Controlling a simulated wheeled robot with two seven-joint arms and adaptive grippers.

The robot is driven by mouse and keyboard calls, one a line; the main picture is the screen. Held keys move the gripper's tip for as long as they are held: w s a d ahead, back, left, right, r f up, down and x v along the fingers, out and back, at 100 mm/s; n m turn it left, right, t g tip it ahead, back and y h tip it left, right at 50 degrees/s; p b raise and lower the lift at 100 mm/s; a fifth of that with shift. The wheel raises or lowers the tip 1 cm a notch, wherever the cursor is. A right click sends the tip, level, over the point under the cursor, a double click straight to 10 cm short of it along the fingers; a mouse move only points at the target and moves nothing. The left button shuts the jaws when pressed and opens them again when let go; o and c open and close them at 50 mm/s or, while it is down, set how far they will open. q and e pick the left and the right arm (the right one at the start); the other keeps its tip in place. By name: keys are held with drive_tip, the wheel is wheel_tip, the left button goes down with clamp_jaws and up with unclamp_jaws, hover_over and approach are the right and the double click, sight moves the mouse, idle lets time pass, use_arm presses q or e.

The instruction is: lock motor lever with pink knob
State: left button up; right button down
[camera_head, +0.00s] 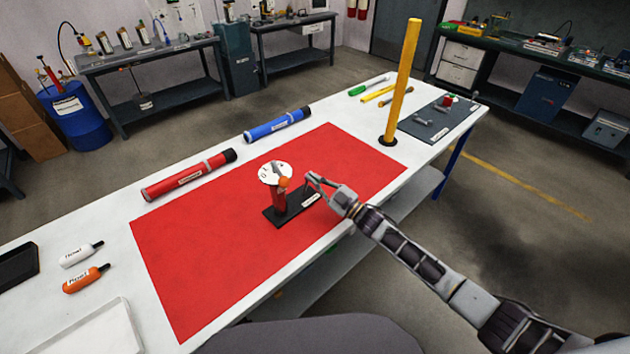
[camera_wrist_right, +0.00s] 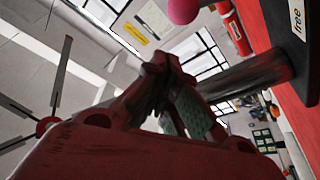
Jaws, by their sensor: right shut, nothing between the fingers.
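The small motor stand (camera_head: 279,200) stands upright on the red mat, with a red body, a white marked disc (camera_head: 276,173) on top and a black base (camera_head: 290,214). A small pinkish-orange knob (camera_head: 283,182) shows at the disc's near edge. In the right wrist view a pink knob (camera_wrist_right: 183,10) is at the top edge, beyond the fingertips. My right gripper (camera_head: 311,182) is shut and empty, just right of the disc; its fingers also show in the wrist view (camera_wrist_right: 160,65). Whether it touches the lever is unclear. My left gripper is not in view.
The red mat (camera_head: 190,260) covers much of the white table. Red (camera_head: 189,176) and blue (camera_head: 277,125) tubes lie behind. A yellow pole (camera_head: 403,80) stands at the far right. White (camera_head: 82,255) and orange (camera_head: 86,280) bottles lie left. A label reading "free" (camera_wrist_right: 299,25) shows in the wrist view.

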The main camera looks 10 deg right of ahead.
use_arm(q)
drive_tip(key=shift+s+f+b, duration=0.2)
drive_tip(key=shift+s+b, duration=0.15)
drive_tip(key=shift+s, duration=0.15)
use_arm(e)
drive_tip(key=r+v, duration=0.1)
drive_tip(key=v, duration=0.9)
drive_tip(key=shift+s, duration=0.4)
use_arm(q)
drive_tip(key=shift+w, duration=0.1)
use_arm(e)
drive_tip(key=shift+f, duration=0.1)
